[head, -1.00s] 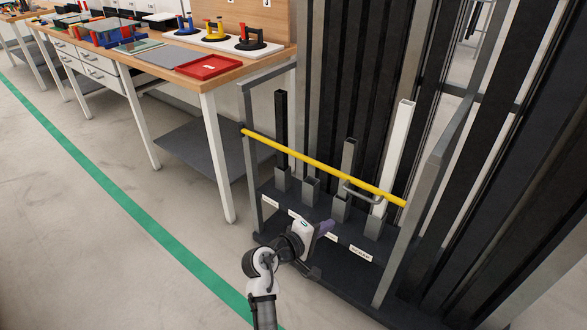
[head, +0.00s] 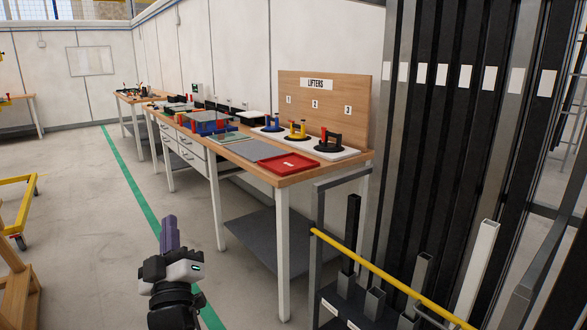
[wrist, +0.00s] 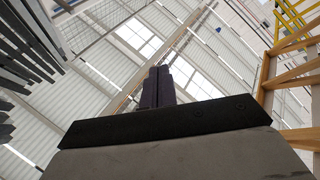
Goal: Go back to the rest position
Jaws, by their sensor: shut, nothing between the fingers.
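My gripper (head: 169,233) stands upright at the lower left of the head view, its purple fingers together and pointing up. It is empty and apart from everything around it, in front of the workbench's open floor side. In the wrist view the closed dark fingers (wrist: 158,86) point up toward the ceiling, with nothing between them. My arm below the wrist runs out of the bottom of the head view.
A wooden workbench (head: 255,170) with a red tray (head: 288,163) and several lifters stands ahead. A rack with a yellow bar (head: 385,275) and upright profiles is at right. A yellow cart (head: 18,205) and a wooden frame (head: 18,285) are at left. Floor between is clear.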

